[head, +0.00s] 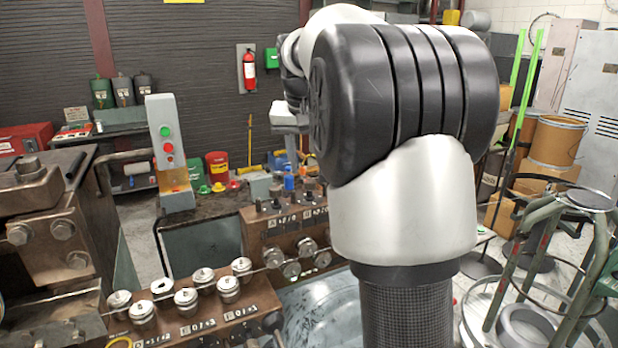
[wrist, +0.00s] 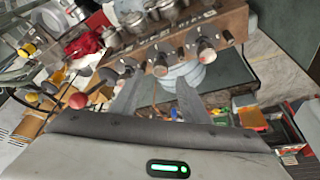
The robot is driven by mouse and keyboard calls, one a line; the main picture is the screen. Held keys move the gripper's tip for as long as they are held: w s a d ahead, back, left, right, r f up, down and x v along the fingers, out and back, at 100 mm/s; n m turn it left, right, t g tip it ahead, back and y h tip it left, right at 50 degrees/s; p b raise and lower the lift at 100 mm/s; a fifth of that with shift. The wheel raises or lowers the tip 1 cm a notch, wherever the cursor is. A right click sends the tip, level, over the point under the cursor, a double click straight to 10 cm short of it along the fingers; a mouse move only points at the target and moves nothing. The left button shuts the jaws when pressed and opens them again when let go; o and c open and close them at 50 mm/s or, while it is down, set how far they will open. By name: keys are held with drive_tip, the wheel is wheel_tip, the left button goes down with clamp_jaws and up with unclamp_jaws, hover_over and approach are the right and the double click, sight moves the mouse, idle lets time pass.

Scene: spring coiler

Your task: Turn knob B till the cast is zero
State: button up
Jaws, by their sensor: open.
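I cannot tell which is knob B. My gripper (wrist: 159,82) is open, its two grey fingers apart and pointing at the block's lower edge. Nothing is seen held between them. No cast reading is legible.
A lower brown block (head: 215,312) with several steel rollers stands in front. A grey post with buttons (head: 166,140) rises at left. A red-capped lever (wrist: 78,100) is left of my fingers. A green stool frame (head: 545,250) stands at right. My arm hides the middle.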

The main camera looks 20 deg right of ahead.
sight(310, 180)
drive_tip(key=shift+x, duration=2.1)
clamp_jaws()
drive_tip(key=c, duration=1.1)
unclamp_jaws()
